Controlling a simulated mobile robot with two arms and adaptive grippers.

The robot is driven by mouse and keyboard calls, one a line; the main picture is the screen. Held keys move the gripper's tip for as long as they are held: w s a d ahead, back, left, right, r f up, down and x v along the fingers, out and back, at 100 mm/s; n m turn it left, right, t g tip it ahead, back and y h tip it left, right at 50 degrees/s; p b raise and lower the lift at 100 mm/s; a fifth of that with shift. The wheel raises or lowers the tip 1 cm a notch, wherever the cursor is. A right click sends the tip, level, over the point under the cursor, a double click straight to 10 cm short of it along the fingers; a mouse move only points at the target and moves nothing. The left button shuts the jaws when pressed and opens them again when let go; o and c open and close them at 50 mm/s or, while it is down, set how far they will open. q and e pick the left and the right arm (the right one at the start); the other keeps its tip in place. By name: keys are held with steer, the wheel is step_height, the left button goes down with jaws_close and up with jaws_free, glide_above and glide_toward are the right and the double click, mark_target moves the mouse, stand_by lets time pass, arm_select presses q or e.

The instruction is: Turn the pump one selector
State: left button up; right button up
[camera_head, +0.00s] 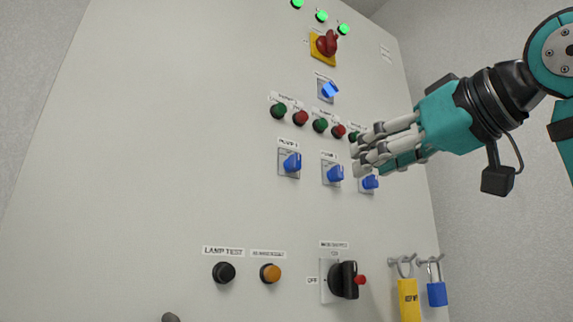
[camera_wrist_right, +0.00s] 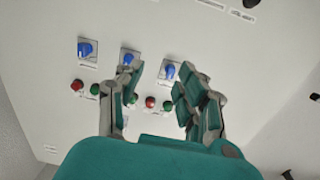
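The pump one selector (camera_head: 292,163) is a blue knob on a pale square plate under a "PUMP 1" label, in the middle of the tall cabinet panel. My right gripper (camera_head: 360,152) comes in from the right, in front of the panel's right part, up and right of this selector in the head view. Its fingers are spread and hold nothing. The wrist view shows the panel upside down. There the selector (camera_wrist_right: 169,72) appears between the fingertips of the right gripper (camera_wrist_right: 161,76), apart from them as far as I can see. My left gripper is not in view.
Two similar blue selectors (camera_head: 334,174) (camera_head: 369,182) sit to the right. Green and red buttons (camera_head: 279,111) line the row above. Below are a black button (camera_head: 224,272), an orange button (camera_head: 270,273), a black rotary switch (camera_head: 345,280) and hanging padlocks (camera_head: 409,298). The panel's left side is bare.

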steer(key=s+r, duration=0.4)
steer(key=s, duration=0.1)
steer(key=p, duration=0.6)
glide_toward(299, 157)
steer(key=shift+n+y, duration=0.3)
steer(key=shift+y, duration=0.1)
steer(key=x, duration=0.9)
steer(key=shift+w+d+f, duration=0.1)
steer(key=shift+w+f, duration=0.05)
steer(key=shift+w+a, duration=0.25)
steer(key=shift+c, duration=0.3)
jaws_close()
